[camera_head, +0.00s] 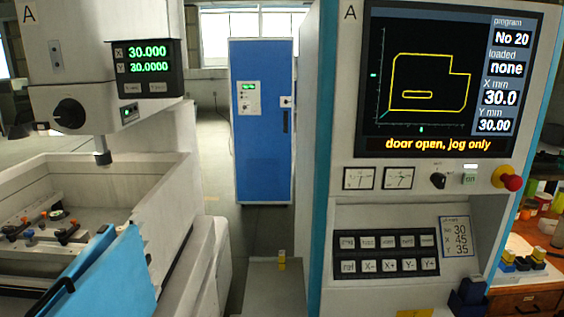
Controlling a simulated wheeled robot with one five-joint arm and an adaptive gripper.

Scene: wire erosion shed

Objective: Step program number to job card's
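The control console screen (459,82) stands at the right and shows a yellow part outline. Its program field (513,38) reads No 20, loaded reads none, X 30.0 and Y 30.00. A yellow line at its foot says "door open, jog only". The job card (456,237) is on the panel below and reads No 30, X 45, Y 35. The keypad (386,254) left of the card has two rows of keys. Its lower row shows X-, X+, Y- and Y+; the upper labels are too small to read surely. My gripper is not in view.
A red knob (512,182), a dark rotary switch (438,181) and a lit "on" button (469,179) sit below the screen. The machine (105,100) with its open tank is at left, its readout (148,68) showing 30.000 and 30.0000. A blue cabinet (262,150) stands behind.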

